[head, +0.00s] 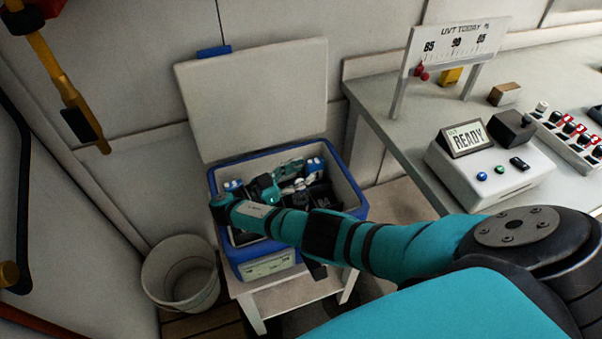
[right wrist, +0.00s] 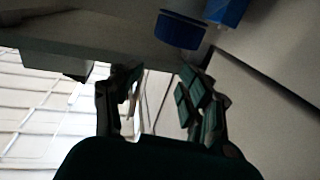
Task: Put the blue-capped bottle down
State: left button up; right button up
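My right gripper (head: 300,184) is low inside the open blue cooler (head: 361,211), with my teal arm crossing in front of it. In the right wrist view its two fingers (right wrist: 160,88) stand apart, with nothing clearly held between them. A blue cap (right wrist: 180,30) shows beyond the fingertips, toward the top of that view, apart from them. In the head view small blue-and-white items, which look like capped bottles, sit at the cooler's left (head: 233,186) and back right (head: 315,164). Which one the wrist view shows I cannot tell. My left gripper is not in view.
The cooler's white lid (head: 255,95) stands open behind it. The cooler rests on a small stool (head: 290,300). A white bucket (head: 181,275) is at the left. At the right, a counter (head: 415,130) carries a device with a READY display (head: 468,138).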

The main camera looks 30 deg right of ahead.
jog(key=shift+o, duration=1.2)
jog(key=shift+s+f, duration=0.25)
jog(key=shift+f, duration=0.1)
jog(key=shift+w+r+p, duration=0.1)
jog(key=shift+r+p, duration=0.45)
jog(key=shift+p, duration=0.1)
jog(key=shift+w+a, duration=0.1)
jog(key=shift+a, duration=0.2)
jog(key=a, duration=0.7)
jog(key=shift+w+b, duration=0.15)
jog(key=shift+b, duration=0.3)
jog(key=shift+r, duration=0.25)
